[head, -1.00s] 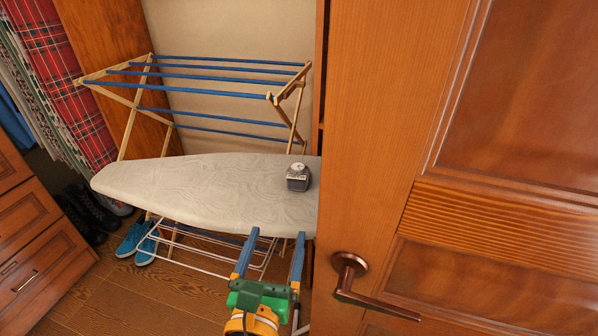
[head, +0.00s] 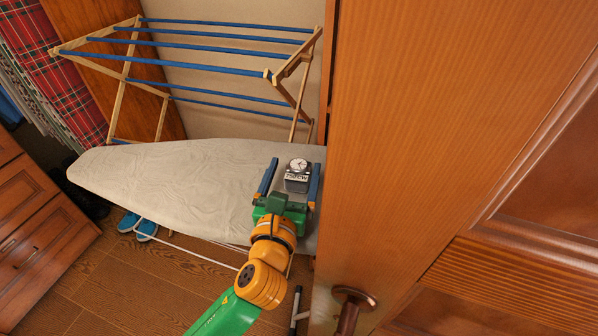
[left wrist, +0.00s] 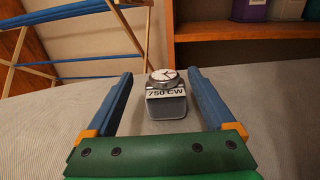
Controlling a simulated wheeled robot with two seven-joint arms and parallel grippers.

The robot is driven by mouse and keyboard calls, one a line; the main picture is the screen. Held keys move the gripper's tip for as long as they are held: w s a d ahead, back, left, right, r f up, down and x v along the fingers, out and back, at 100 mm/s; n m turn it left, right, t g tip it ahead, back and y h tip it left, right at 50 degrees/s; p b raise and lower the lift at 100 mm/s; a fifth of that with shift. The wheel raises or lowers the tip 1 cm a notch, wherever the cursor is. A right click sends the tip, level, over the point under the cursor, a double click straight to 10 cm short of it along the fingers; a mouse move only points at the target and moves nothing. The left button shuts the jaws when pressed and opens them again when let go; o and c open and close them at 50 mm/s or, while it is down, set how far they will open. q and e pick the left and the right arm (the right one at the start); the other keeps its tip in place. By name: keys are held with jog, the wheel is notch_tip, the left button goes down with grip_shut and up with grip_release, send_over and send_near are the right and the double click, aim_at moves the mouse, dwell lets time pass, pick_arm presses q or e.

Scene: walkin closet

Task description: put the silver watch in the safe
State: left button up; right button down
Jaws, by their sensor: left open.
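The silver watch (head: 299,165), with a round white dial, sits on a grey block labelled "750 CW" (head: 297,183) on the ironing board. In the left wrist view the watch (left wrist: 163,76) and its block (left wrist: 166,104) show between and beyond my fingers. My left gripper (head: 289,178) is open over the board, with one blue finger on each side of the block. In the left wrist view its fingertips (left wrist: 160,76) are wide apart, with nothing gripped. My right gripper is not in view. No safe can be made out.
The ironing board (head: 170,180) has a bare grey cover to the left. A wooden drying rack (head: 200,70) with blue bars stands behind it. A wooden door (head: 430,140) with a handle (head: 352,300) fills the right side. Drawers (head: 35,225) stand at left.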

aim_at(300, 160)
pick_arm(q)
jog(key=w, duration=0.1)
jog(key=w+d, duration=0.1)
jog(key=w, duration=0.3)
jog(key=shift+w+d+f, duration=0.1)
jog(key=shift+d+f, duration=0.1)
jog(key=shift+d, duration=0.1)
grip_shut()
